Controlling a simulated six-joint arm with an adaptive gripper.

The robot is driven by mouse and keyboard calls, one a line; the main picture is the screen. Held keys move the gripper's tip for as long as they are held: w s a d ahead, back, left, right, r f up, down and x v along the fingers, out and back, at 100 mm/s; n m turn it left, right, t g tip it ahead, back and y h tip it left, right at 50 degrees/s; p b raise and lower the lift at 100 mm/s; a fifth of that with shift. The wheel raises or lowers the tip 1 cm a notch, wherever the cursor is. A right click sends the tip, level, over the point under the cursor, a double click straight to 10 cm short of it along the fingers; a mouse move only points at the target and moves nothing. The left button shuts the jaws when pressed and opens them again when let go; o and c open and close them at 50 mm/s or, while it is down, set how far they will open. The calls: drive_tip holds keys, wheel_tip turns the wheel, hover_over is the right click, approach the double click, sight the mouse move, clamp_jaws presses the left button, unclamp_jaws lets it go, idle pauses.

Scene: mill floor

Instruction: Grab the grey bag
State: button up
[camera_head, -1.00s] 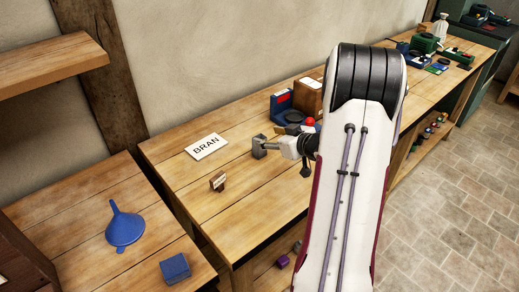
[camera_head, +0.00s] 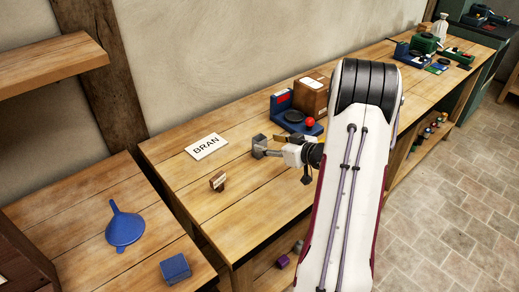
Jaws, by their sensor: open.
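My gripper (camera_head: 268,150) is over the middle of the near bench, pointing left, with its fingers small and partly merged in view. A grey blocky shape (camera_head: 259,141) is at the fingertips; I cannot tell whether it is a finger pad or a separate grey thing. No grey bag is clearly recognisable. A pale, whitish bag-like shape (camera_head: 440,27) stands upright at the far end of the benches, well away from my gripper. A small grey item (camera_head: 298,246) lies on the lower shelf, too small to identify.
A BRAN sign (camera_head: 206,146) and a small brown block (camera_head: 217,181) lie on the bench. A blue scale (camera_head: 290,115) with a red knob and a brown box (camera_head: 312,96) stand behind my gripper. A blue funnel (camera_head: 125,228) and blue box (camera_head: 175,268) are at front left.

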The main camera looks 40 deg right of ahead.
sight(263, 144)
drive_tip(key=shift+w+f, duration=0.2)
drive_tip(key=shift+w, duration=0.15)
drive_tip(key=shift+f+x, duration=0.2)
drive_tip(key=shift+x, duration=1.1)
drive_tip(key=shift+f+x, duration=0.2)
drive_tip(key=shift+x, duration=1.1)
drive_tip(key=shift+s+a, duration=0.1)
drive_tip(key=shift+s, duration=0.05)
drive_tip(key=c, duration=1.3)
